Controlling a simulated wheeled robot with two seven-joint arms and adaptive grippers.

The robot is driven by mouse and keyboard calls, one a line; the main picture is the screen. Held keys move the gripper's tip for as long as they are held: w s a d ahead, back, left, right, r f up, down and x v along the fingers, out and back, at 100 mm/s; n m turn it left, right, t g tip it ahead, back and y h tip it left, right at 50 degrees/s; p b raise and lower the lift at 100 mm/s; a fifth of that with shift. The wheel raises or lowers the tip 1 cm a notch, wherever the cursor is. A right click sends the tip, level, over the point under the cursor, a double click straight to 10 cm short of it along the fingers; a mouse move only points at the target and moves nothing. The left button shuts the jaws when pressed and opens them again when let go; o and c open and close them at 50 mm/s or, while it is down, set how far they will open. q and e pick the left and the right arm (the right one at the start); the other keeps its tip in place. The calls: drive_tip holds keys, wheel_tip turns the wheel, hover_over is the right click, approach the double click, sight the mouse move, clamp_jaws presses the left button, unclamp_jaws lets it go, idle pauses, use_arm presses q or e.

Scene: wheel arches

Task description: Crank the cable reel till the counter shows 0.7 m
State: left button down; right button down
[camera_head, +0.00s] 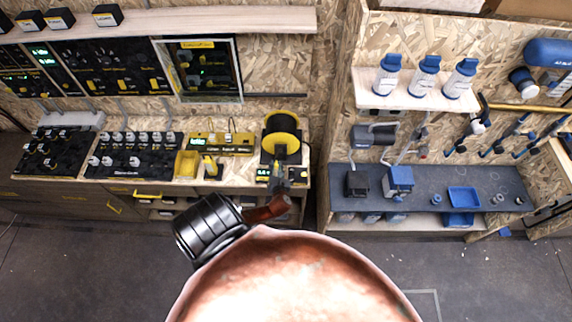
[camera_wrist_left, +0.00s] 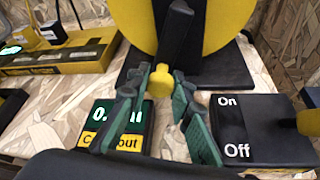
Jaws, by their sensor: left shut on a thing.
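The cable reel (camera_head: 282,124) stands on the right end of the left workbench, with yellow sides and a dark drum. In the left wrist view the yellow reel disc (camera_wrist_left: 226,25) fills the top, with a dark crank arm (camera_wrist_left: 176,35) across it ending in a yellow knob (camera_wrist_left: 160,83). My left gripper (camera_head: 281,170) is at the reel's front; in the left wrist view its green-padded fingers (camera_wrist_left: 160,90) are shut on the knob from both sides. The counter (camera_wrist_left: 110,125) sits below left and starts with "0."; a finger hides its later digits. My right gripper is not in view.
An On/Off switch box (camera_wrist_left: 250,128) stands close to the right of the fingers. A yellow-topped device (camera_head: 222,143) and a yellow bin (camera_head: 187,163) stand left of the reel. A wooden partition (camera_head: 338,110) rises on its right.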

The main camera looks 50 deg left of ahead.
use_arm(q)
drive_tip(key=shift+s+a+r+m+y+p, duration=0.2)
drive_tip(key=shift+s+a+m+y+p, duration=0.15)
drive_tip(key=shift+s+m, duration=0.25)
drive_tip(key=shift+s+a+r+m+g+y+p, duration=0.1)
drive_tip(key=shift+r+m+g+y+p, duration=0.05)
drive_tip(key=shift+m+g+y, duration=0.15)
drive_tip(key=shift+s+a+r+m+g+y+p, duration=0.1)
drive_tip(key=shift+m+g+p, duration=0.1)
drive_tip(key=shift+m, duration=0.2)
drive_tip(key=shift+s+a+r+m+g+y, duration=0.35)
drive_tip(key=shift+r+m+y, duration=0.2)
drive_tip(key=shift+m, duration=0.55)
drive_tip(key=shift+s+p, duration=0.1)
drive_tip(key=shift+p, duration=0.2)
drive_tip(key=c, duration=1.7)
unclamp_jaws()
drive_tip(key=shift+c, duration=0.2)
drive_tip(key=shift+r, duration=0.1)
drive_tip(key=shift+d, duration=0.1)
drive_tip(key=v, duration=1.1)
drive_tip(key=shift+d, duration=0.35)
